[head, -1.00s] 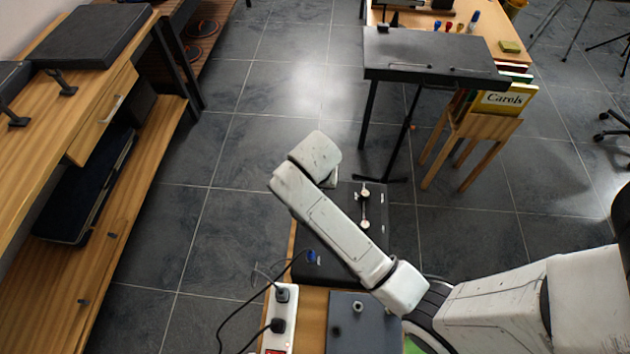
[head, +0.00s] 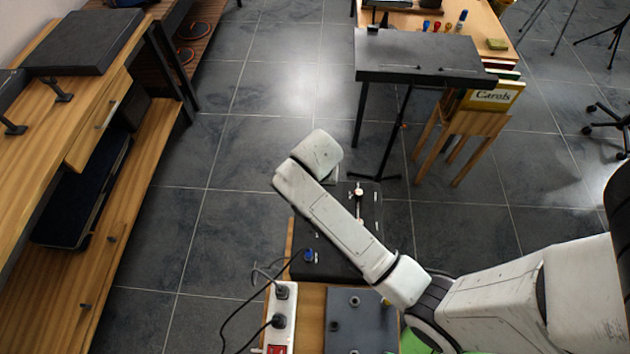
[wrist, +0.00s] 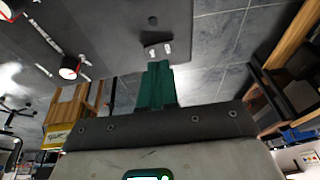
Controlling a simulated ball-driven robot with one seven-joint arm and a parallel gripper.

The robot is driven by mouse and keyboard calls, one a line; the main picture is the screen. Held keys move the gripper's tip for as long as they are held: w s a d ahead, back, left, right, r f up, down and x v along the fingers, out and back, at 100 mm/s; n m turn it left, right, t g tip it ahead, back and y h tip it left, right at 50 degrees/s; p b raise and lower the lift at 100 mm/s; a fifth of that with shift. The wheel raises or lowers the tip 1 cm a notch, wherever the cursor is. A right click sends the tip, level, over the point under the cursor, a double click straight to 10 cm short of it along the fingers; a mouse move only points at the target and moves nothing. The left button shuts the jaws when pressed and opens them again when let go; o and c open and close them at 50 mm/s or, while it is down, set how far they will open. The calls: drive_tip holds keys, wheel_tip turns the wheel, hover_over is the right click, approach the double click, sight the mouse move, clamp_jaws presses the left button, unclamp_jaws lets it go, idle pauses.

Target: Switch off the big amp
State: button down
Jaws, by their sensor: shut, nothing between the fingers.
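A large black box (head: 330,258), which looks like the big amp, lies on the wooden surface beyond the power strip in the head view. Two pale knobs and a blue plug show on its top. In the wrist view its dark panel (wrist: 130,22) fills the upper part, with red-and-white knobs at left and a small metal plate bearing two pale toggles (wrist: 158,50). My gripper (wrist: 158,67) has teal fingers, shut and empty, with the tips just below those toggles in the picture. Whether they touch is unclear. My arm hides the fingers in the head view.
A white power strip (head: 281,310) with plugs and a red switch stands at front left of a smaller grey box (head: 358,312). Cables loop beside it. A black stand (head: 420,62) and wooden book rack (head: 468,122) stand farther back. A wooden bench (head: 55,110) is left; floor between is clear.

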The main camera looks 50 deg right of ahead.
drive_tip(key=w+v, duration=0.2)
drive_tip(key=v, duration=1)
drive_tip(key=shift+w+a, duration=0.2)
drive_tip(key=shift+a, duration=0.2)
drive_tip(key=shift+r, duration=0.1)
drive_tip(key=s+a+f+n+b, duration=0.1)
drive_tip(key=s+f+n, duration=0.2)
drive_tip(key=s, duration=0.3)
drive_tip(key=s+a+f+n+y+b, duration=0.1)
drive_tip(key=s+a+f+n, duration=0.1)
drive_tip(key=s+f+n, duration=0.2)
drive_tip(key=s+a+f+n+g+y+b, duration=0.1)
drive_tip(key=s+f+n, duration=0.2)
drive_tip(key=s, duration=0.5)
drive_tip(key=shift+a+f+n, duration=0.25)
drive_tip(key=shift+a+n, duration=0.05)
drive_tip(key=shift+s, duration=0.1)
